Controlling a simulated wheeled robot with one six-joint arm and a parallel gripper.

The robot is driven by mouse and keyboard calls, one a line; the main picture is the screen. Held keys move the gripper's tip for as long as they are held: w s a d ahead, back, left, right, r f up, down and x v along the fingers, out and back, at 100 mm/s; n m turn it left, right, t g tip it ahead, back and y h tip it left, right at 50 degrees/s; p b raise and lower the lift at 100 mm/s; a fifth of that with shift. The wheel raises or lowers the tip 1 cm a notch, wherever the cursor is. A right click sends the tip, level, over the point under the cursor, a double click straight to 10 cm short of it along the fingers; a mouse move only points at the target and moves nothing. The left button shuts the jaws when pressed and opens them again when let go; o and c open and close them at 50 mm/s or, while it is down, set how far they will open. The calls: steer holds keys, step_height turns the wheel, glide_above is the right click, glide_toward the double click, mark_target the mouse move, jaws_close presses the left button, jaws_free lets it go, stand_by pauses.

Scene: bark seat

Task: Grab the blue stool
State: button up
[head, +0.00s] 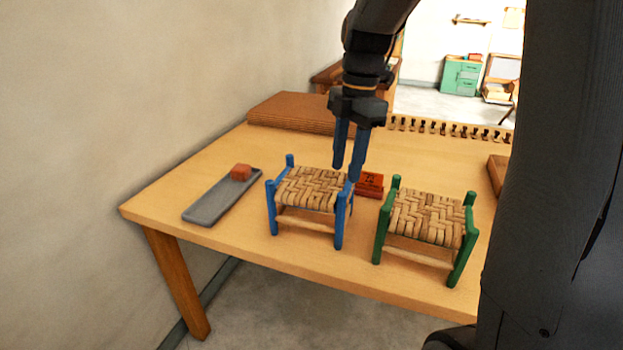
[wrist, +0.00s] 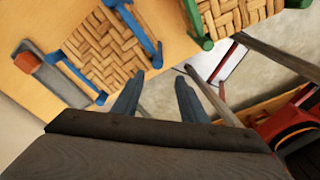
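The blue stool (head: 340,218) stands upright on the table, with a woven tan bark seat and blue posts and rails. In the wrist view its blue rail (wrist: 137,30) and woven seat lie ahead of the fingers, left of centre. My gripper (head: 347,170) has two blue fingers and is open and empty. It points down at the stool's back right corner, and its right fingertip hides part of that post. In the wrist view the spread fingers (wrist: 159,79) have nothing between them. I cannot tell whether a fingertip touches the stool.
A similar green stool (head: 464,245) stands close on the right. A grey tray (head: 212,205) with an orange block (head: 241,172) lies left. Red blocks (head: 369,185) sit behind the stools. A brown ridged slab (head: 295,112) lies at the back. The table (head: 240,240) has bare wood in front.

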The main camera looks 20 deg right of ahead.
mark_target(342, 193)
steer(key=shift+n, duration=0.6)
steer(key=shift+w+f+p, duration=0.15)
steer(key=shift+f+p, duration=0.6)
steer(key=shift+f, duration=0.95)
steer(key=shift+w+f+p, duration=0.15)
steer(key=shift+f+p, duration=0.55)
steer(key=shift+f, duration=0.95)
jaws_close()
